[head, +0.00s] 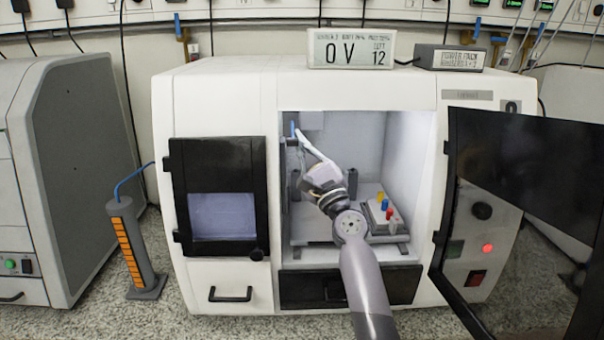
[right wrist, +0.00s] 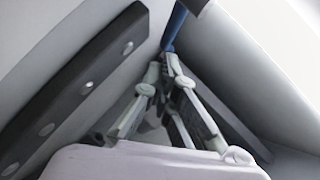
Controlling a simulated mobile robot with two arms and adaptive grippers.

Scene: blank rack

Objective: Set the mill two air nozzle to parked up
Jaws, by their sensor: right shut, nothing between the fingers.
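The white mill (head: 215,100) stands in the middle of the head view with its right bay open. A small blue piece, seemingly the air nozzle (head: 293,128), is at the upper left inside the bay. In the right wrist view the blue nozzle (right wrist: 175,30) runs from a dark block down to my fingertips. My right gripper (head: 302,138) reaches into the bay, its fingers pointing up and left at the nozzle. Its fingers (right wrist: 165,62) are shut with nothing between them. I cannot tell whether the tips touch the nozzle. My left gripper is not in view.
The dark door (head: 525,170) is swung open at the right. A fixture with coloured pegs (head: 385,216) sits on the bay floor, right of my arm. A closed dark-framed window (head: 222,215) is left of the bay.

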